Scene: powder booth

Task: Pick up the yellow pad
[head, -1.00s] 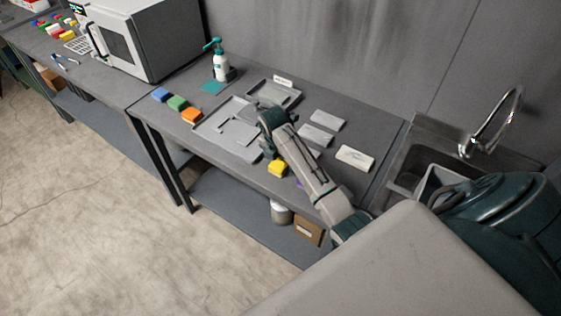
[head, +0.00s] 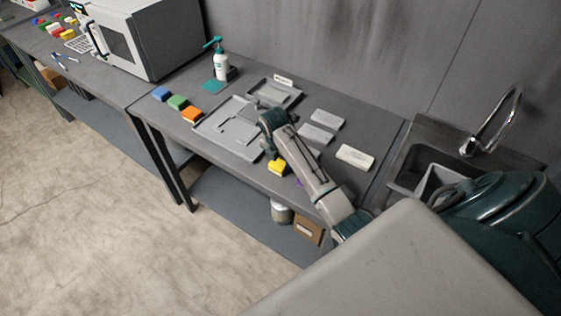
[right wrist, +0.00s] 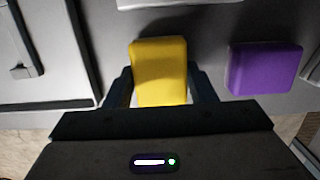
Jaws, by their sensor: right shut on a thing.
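The yellow pad (head: 277,168) is at the front edge of the grey bench, below my right gripper (head: 271,153) in the head view. In the right wrist view the yellow pad (right wrist: 159,72) sits between the two dark fingers of my right gripper (right wrist: 160,88), which are shut on its sides. Whether the pad touches the bench top cannot be told. My left gripper is not in view.
A purple pad (right wrist: 264,68) lies close to the right of the yellow one. Pale plates, including one at the right (head: 355,156), and a sink (head: 411,181) are farther right.

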